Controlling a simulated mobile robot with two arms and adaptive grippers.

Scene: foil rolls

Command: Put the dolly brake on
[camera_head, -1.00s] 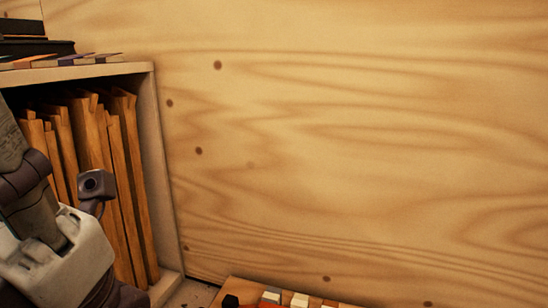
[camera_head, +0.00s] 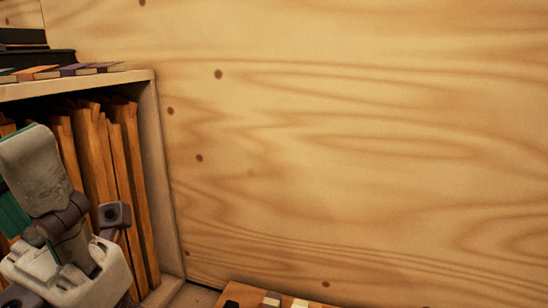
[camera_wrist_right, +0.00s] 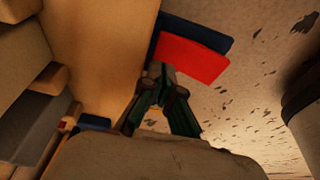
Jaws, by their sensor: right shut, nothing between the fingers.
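In the right wrist view my right gripper (camera_wrist_right: 160,72) is shut and empty, its dark green fingers meeting at the tips. A flat red piece (camera_wrist_right: 194,60), perhaps the brake pedal, shows just beyond and to the right of the fingertips. A blue part (camera_wrist_right: 198,33) lies right behind it. I cannot tell if the fingertips touch the red piece. A broad tan surface (camera_wrist_right: 100,50), possibly the dolly's board, shows left of them. In the head view a pale arm part of mine (camera_head: 62,275) stands at left; no fingertips show there.
A shelf unit (camera_head: 160,180) holding upright wooden boards (camera_head: 95,160) stands at left. A plywood wall (camera_head: 350,140) fills the back. A wooden edge with small blocks (camera_head: 270,300) shows at the bottom. A speckled floor (camera_wrist_right: 240,95) and a dark rounded thing (camera_wrist_right: 305,80) lie at right.

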